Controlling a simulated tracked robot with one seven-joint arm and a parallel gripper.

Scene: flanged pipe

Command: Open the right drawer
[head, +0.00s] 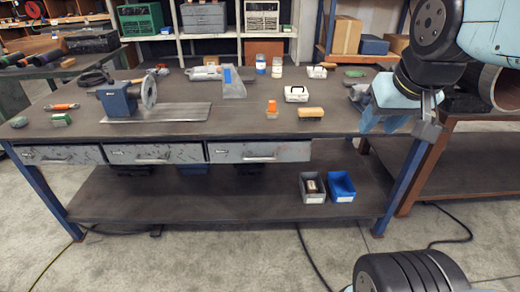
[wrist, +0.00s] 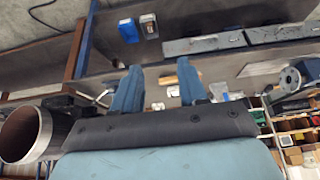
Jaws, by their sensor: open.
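The right drawer (head: 262,151) is a scuffed grey front with a bar handle, under the right half of the workbench top. It looks shut, level with the two drawers to its left. In the wrist view, which is turned over, the right drawer (wrist: 204,44) shows at the upper right, beyond the fingers. My gripper (head: 381,125) hangs at the bench's right end, to the right of the drawer and well apart from it. Its two blue fingers (wrist: 157,76) are spread with nothing between them.
Grey and blue bins (head: 341,186) stand on the lower shelf. A blue bench leg (head: 403,190) is below my gripper. The floor in front is mostly clear.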

